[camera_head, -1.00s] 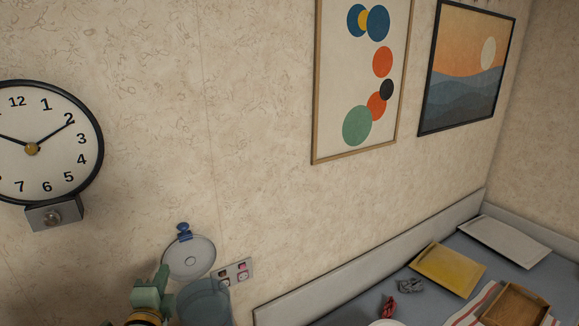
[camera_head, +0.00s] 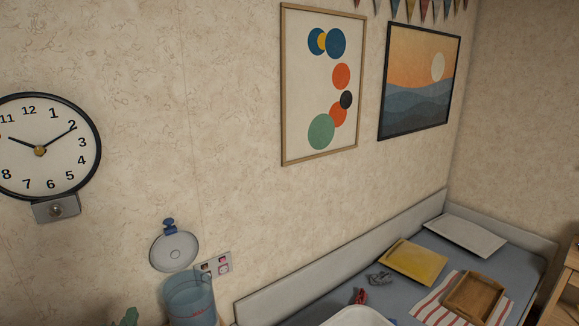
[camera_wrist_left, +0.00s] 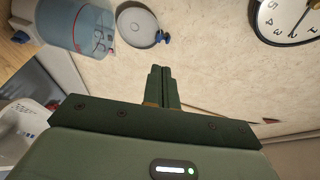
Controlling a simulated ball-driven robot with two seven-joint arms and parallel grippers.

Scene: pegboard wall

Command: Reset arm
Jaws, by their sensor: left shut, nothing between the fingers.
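My left gripper (camera_head: 126,317) shows only as a small green piece at the bottom left edge of the head view, low in front of the wall. In the left wrist view its two dark green fingers (camera_wrist_left: 160,72) are together, with nothing between them. They point toward the bare wall, apart from the things hung there. My right gripper is in neither view.
A see-through blue container (camera_head: 190,301) and a round white disc (camera_head: 175,252) with a blue knob are near the wall. A clock (camera_head: 70,165) hangs at left. A yellow tray (camera_head: 413,262), a white tray (camera_head: 464,235) and a wooden tray (camera_head: 475,298) lie at right.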

